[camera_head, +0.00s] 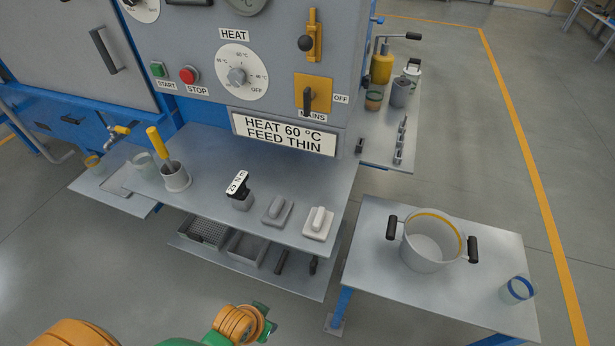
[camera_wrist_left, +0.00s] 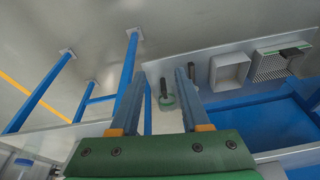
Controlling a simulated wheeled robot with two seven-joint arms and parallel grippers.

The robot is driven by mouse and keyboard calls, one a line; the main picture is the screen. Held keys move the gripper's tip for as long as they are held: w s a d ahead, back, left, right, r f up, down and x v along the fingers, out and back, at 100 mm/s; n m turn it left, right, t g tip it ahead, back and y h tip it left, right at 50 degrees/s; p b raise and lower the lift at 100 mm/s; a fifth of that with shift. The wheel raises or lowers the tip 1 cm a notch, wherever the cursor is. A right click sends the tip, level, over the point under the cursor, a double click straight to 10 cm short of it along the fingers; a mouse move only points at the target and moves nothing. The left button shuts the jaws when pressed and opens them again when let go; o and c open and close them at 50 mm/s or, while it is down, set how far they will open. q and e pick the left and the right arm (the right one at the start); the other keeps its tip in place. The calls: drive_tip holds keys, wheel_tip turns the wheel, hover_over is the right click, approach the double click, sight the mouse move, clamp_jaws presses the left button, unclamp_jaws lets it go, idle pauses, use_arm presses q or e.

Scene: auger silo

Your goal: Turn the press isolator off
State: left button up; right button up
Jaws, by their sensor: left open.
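The isolator (camera_head: 313,94) is a yellow plate with a black rotary handle on the front of the grey machine panel in the head view. Its handle stands upright, its lower end over the MAINS label; the OFF label is to the right of the plate. My left gripper (camera_wrist_left: 158,82) is open in the left wrist view, with nothing held between its fingers. In the head view my orange and green arm shows at the bottom, well below and apart from the isolator; its fingers cannot be made out there. My right gripper is not in view.
The panel also carries a heat dial (camera_head: 237,76), a red stop button (camera_head: 189,75) and a yellow slide with a black knob (camera_head: 311,36). A steel bench (camera_head: 200,214) with cups and small blocks juts out below. A pot (camera_head: 430,245) stands on the right table.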

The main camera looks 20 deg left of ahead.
use_arm(q)
drive_tip(key=w+r+t+b, duration=0.2)
drive_tip(key=w+r, duration=0.3)
drive_tip(key=n+t, duration=0.2)
drive_tip(key=t, duration=1.1)
approach(305, 98)
drive_tip(key=w, duration=0.8)
drive_tip(key=shift+w+p, duration=0.3)
drive_tip(key=shift+p, duration=0.05)
drive_tip(key=shift+w, duration=0.45)
clamp_jaws()
